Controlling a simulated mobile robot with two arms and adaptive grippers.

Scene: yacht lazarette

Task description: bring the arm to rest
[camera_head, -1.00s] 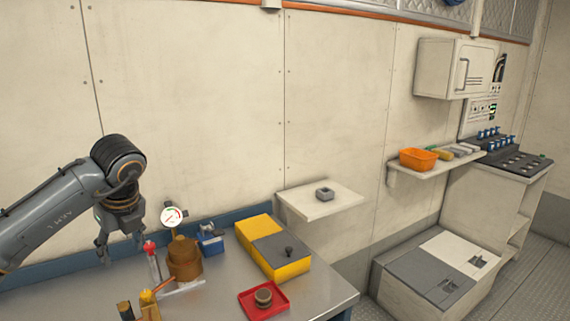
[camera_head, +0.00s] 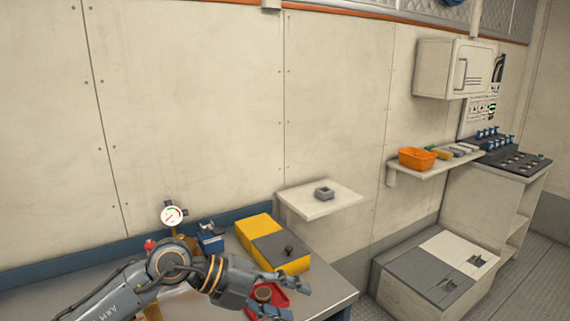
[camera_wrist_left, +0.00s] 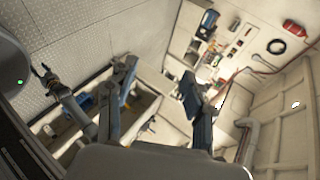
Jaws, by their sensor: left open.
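My left gripper (camera_head: 292,296) reaches in from the lower left in the head view, over the front right part of the steel workbench (camera_head: 342,292). Its fingers are spread and nothing shows between them. It partly hides the red tray (camera_head: 281,299) and the round brown knob (camera_head: 263,293) in it. In the left wrist view the two fingers of the left gripper (camera_wrist_left: 160,88) stand wide apart. A dark arm with a small claw (camera_wrist_left: 43,73), likely my right gripper, shows at the left there; its jaws are too small to judge.
A yellow box with a grey top (camera_head: 262,229), a blue device (camera_head: 210,240) and a dial gauge (camera_head: 172,214) stand on the bench. A small wall shelf holds a grey block (camera_head: 324,193). An orange bin (camera_head: 417,159) sits on the farther shelf. Floor lockers (camera_head: 432,267) stand right.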

